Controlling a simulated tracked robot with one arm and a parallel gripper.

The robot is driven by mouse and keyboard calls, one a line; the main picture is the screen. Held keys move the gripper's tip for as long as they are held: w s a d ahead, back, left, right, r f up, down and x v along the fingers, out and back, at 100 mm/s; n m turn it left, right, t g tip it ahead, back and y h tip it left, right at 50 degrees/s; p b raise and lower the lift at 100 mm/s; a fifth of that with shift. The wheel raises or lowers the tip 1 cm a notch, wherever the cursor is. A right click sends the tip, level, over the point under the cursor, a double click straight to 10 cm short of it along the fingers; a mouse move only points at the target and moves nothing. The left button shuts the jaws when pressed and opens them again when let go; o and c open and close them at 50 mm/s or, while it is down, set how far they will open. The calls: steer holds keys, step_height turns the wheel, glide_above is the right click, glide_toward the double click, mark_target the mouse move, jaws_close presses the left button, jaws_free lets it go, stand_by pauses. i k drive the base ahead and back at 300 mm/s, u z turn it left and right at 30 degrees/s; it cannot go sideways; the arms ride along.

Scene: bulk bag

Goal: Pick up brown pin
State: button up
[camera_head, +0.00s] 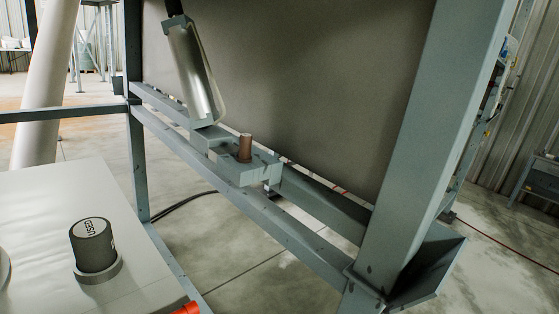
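The brown pin (245,148) stands upright in a grey-blue metal block (246,172) on the frame's lower rail, near the middle of the view. Only its upper part shows; its lower end is hidden in the block. A grey bracket with a light, shiny plate (196,80) leans behind it, up and to the left. My gripper is not in view, so its distance from the pin cannot be told.
A grey-blue post (420,140) rises at right, and a large dark panel (300,75) stands behind the pin. A dark cylinder labelled "USED" (93,246) sits in a ring on a white surface (45,205) at lower left. Open floor shows below the rails.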

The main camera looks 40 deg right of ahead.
mark_target(243, 156)
steer(key=u, duration=0.15)
steer(key=i, duration=0.85)
steer(key=z, duration=0.05)
